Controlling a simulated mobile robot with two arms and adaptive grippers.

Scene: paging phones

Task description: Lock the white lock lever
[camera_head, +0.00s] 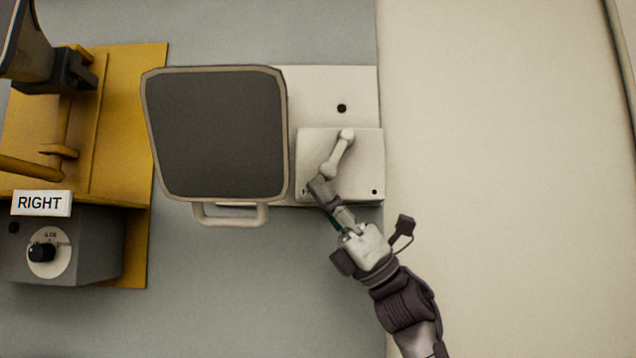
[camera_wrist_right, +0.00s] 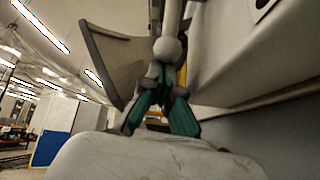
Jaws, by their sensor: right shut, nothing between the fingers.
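The white lock lever (camera_head: 339,153) is on a white box (camera_head: 368,160) right of the dark screen. It slants from a rounded lower-left end up to a rounded upper-right end. My right gripper (camera_head: 320,184) is at the lever's lower-left end with its fingers shut and nothing between them. In the right wrist view, the lever's rounded end (camera_wrist_right: 168,48) is just beyond the fingertips (camera_wrist_right: 163,78). I cannot tell whether they touch. My left gripper is not in view.
A dark screen (camera_head: 216,132) with a pale frame and a handle (camera_head: 232,216) stands left of the lever. A yellow unit (camera_head: 125,110), a RIGHT sign (camera_head: 41,203) and a grey knob box (camera_head: 95,245) are farther left. The beige surface (camera_head: 500,150) at right is clear.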

